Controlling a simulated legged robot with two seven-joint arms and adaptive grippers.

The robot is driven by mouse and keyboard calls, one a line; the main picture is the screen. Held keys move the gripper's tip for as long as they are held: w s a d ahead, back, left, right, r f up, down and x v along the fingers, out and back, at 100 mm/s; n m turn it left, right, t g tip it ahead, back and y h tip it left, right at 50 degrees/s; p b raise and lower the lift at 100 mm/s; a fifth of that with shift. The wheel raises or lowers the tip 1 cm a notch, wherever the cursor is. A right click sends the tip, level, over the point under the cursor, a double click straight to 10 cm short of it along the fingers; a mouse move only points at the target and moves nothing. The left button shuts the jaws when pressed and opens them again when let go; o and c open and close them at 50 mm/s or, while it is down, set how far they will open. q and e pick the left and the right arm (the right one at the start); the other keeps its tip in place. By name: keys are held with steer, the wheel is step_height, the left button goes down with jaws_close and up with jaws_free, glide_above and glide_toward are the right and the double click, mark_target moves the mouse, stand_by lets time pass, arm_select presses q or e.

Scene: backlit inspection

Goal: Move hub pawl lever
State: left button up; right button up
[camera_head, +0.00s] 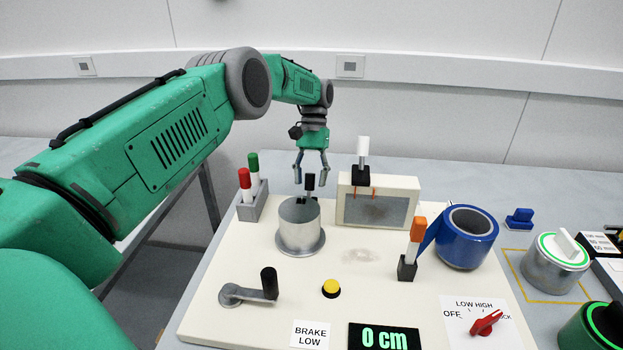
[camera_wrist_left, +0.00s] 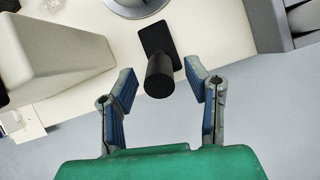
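The pawl lever (camera_head: 309,183) is a short black handle on a small dark base, just behind the silver hub (camera_head: 299,225). In the left wrist view, the lever (camera_wrist_left: 159,76) shows as a black round-ended post on a black rectangular plate, with part of the hub's metal flange (camera_wrist_left: 137,8) above it. My left gripper (camera_head: 311,177) points down over the lever with its fingers spread. In the left wrist view, the lever's end lies between the open fingertips (camera_wrist_left: 160,72), with a visible gap on each side. My right gripper is in neither view.
A cream box (camera_head: 404,187) with a white-topped lever stands close right of the gripper. Red and green markers sit in a grey holder (camera_head: 252,205) at left. A crank (camera_head: 250,293), yellow button (camera_head: 331,288), orange-topped lever (camera_head: 415,240) and blue tape roll (camera_head: 465,242) are nearer.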

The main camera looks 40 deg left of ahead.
mark_target(311, 174)
arm_select(q)
steer(key=shift+a+r, duration=0.1)
steer(key=shift+r, duration=0.3)
step_height(311, 174, up, 8)
steer(key=shift+w+r, duration=0.1)
steer(key=shift+r, duration=0.4)
